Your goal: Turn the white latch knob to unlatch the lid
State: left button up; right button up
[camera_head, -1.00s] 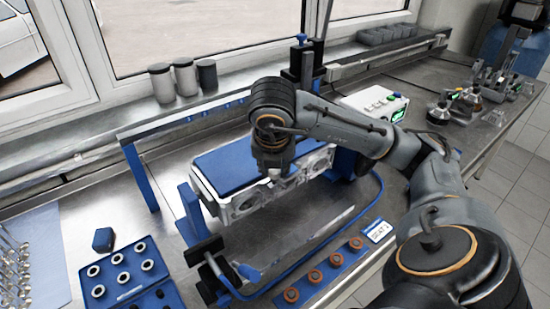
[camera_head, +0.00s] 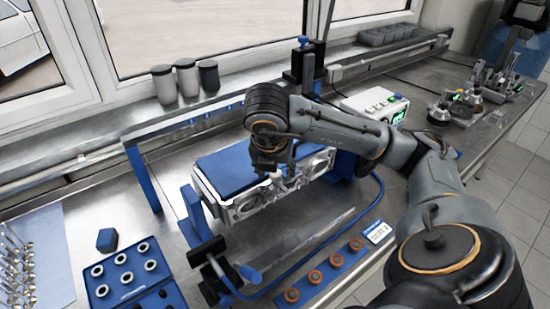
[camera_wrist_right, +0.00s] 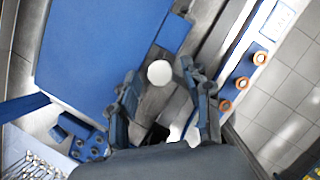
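The white latch knob (camera_wrist_right: 160,72) shows as a round white top in the right wrist view, at the edge of the blue lid (camera_wrist_right: 95,55). In the head view the knob (camera_head: 276,175) is partly hidden by my right gripper. The lid (camera_head: 226,166) lies flat on the silver engine block (camera_head: 245,204). My right gripper (camera_wrist_right: 159,76) is open, with one finger on each side of the knob. A gap shows between the knob and each finger; how deep the fingers reach is unclear. My left gripper is not in view.
A blue stand frames the block. In front lie a blue strip with several orange-brown rings (camera_head: 315,276) and a blue tray of rings (camera_head: 122,277). Grey canisters (camera_head: 186,79) stand on the sill. A white box with a green display (camera_head: 375,104) stands behind my right arm.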

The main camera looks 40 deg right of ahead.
jog(key=v, duration=1.2)
dwell(0.7)
dwell(0.5)
jog(key=shift+a, duration=0.1)
